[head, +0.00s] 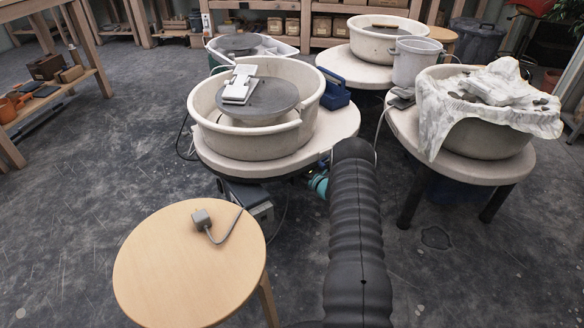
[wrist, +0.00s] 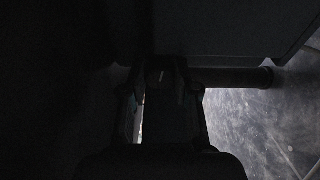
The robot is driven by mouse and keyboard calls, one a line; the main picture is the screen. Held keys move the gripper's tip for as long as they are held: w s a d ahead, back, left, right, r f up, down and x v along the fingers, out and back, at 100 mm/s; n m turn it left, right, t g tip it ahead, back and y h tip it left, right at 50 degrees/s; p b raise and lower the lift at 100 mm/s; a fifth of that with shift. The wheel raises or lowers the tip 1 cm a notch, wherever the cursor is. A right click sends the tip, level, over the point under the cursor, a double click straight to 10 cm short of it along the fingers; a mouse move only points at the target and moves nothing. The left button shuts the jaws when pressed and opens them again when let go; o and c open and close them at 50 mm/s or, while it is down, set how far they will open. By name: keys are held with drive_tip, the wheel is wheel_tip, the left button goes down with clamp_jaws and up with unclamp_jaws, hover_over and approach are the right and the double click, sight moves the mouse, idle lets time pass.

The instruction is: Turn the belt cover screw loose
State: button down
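In the wrist view my gripper (wrist: 166,85) reaches forward under a dark surface, and the picture is very dim. Its two fingers show as dark shapes either side of a small dark block (wrist: 163,74) with a short pale slot-like mark, possibly the screw head. I cannot tell whether the fingers touch it. A grey box (head: 248,206) sits under that wheel's table. The belt cover and screw cannot be made out for certain.
A round wooden stool (head: 185,275) with a grey plug and cable (head: 203,218) stands at front left. A second wheel (head: 470,140), draped with cloth, stands right. In the wrist view a dark horizontal bar (wrist: 235,77) lies close behind the gripper. Floor at left is open.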

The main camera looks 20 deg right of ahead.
drive_tip(key=shift+n+b, duration=0.6)
drive_tip(key=shift+n, duration=0.1)
drive_tip(key=c, duration=0.9)
unclamp_jaws()
drive_tip(key=shift+o, duration=0.2)
drive_tip(key=v, duration=1.2)
drive_tip(key=shift+r, duration=0.1)
